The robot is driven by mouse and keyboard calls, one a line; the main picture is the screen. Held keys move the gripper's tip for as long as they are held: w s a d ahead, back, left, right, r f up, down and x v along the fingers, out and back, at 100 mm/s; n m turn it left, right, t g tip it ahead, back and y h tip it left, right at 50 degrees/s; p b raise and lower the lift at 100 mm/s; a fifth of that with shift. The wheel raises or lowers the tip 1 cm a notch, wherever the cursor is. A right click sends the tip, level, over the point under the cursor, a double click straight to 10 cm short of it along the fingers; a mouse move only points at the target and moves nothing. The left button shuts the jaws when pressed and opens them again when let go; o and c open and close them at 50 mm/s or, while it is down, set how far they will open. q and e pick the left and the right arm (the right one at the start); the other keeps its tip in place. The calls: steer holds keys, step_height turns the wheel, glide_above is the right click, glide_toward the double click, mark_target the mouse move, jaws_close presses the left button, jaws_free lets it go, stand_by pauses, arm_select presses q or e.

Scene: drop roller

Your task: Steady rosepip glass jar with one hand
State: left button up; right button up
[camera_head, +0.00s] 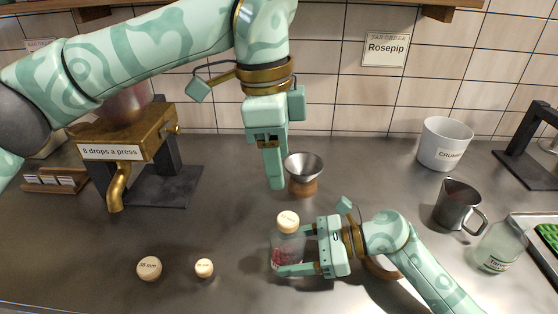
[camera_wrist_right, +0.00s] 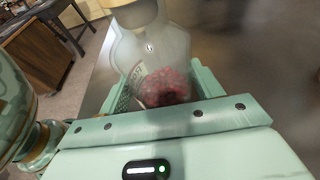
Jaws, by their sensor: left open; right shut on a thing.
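The glass jar (camera_head: 287,240) stands on the dark counter near the front middle, with a pale round stopper (camera_head: 288,220) on top and pinkish-red contents low inside. My right gripper (camera_head: 296,250) is shut on the jar from the right, one finger on each side of its body. In the right wrist view the jar (camera_wrist_right: 155,55) sits between the fingers, with the reddish contents (camera_wrist_right: 165,88) near the palm. My left gripper (camera_head: 274,168) points down above and behind the jar; it is open, seen edge-on, with nothing visible in it. A wall sign reading "Rosepip" (camera_head: 386,49) hangs at the back.
A metal funnel (camera_head: 304,168) stands behind the jar. A brass dispenser (camera_head: 125,140) is at left. Two round stoppers (camera_head: 149,268) (camera_head: 204,268) lie front left. A steel jug (camera_head: 458,205), white bin (camera_head: 444,143) and another jar (camera_head: 499,248) are at right.

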steer(key=o, duration=0.9)
steer(key=v, duration=1.1)
steer(key=shift+d, duration=0.15)
steer(key=shift+d+r, duration=0.15)
steer(key=shift+d, duration=0.2)
steer(key=shift+r, duration=0.1)
